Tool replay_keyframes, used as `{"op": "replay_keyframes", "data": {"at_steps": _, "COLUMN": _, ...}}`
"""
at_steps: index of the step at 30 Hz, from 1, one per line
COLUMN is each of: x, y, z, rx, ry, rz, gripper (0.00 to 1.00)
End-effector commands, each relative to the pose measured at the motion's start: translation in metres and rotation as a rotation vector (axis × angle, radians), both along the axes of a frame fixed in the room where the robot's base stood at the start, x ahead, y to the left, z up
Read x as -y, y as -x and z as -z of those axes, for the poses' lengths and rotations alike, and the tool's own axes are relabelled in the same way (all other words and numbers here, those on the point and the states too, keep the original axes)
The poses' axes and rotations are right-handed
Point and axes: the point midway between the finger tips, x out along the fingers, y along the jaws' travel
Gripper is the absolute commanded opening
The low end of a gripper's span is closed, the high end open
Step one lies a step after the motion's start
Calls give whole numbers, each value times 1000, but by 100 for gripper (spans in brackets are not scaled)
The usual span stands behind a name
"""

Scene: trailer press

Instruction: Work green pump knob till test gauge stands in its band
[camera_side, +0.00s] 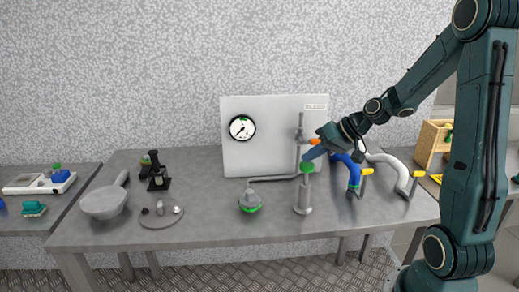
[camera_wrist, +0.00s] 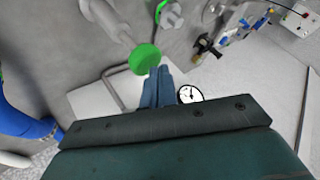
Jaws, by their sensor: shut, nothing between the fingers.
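The green pump knob (camera_side: 307,167) tops an upright grey pump cylinder (camera_side: 303,197) at the front of the panel. The knob also shows as a green disc in the wrist view (camera_wrist: 145,58). My gripper (camera_side: 308,156) is shut and empty, its blue fingertips just above the knob; the fingertips (camera_wrist: 160,72) overlap the knob's edge in the wrist view, and I cannot tell whether they touch. The round white test gauge (camera_side: 242,128) is on the panel, with a small green band at its top. Its needle seems to point lower left, outside the band; the gauge also shows in the wrist view (camera_wrist: 190,94).
A grey panel (camera_side: 270,160) stands behind the pump. A green-ringed grey vessel (camera_side: 250,202) is left of it, joined by a pipe. A pan (camera_side: 104,203) lies far left.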

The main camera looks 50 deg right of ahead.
Motion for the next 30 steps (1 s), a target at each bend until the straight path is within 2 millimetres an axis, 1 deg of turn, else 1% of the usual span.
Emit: {"op": "replay_keyframes", "data": {"at_steps": 30, "x": 0, "y": 0, "z": 10, "rx": -3, "ry": -2, "rz": 0, "gripper": 0}}
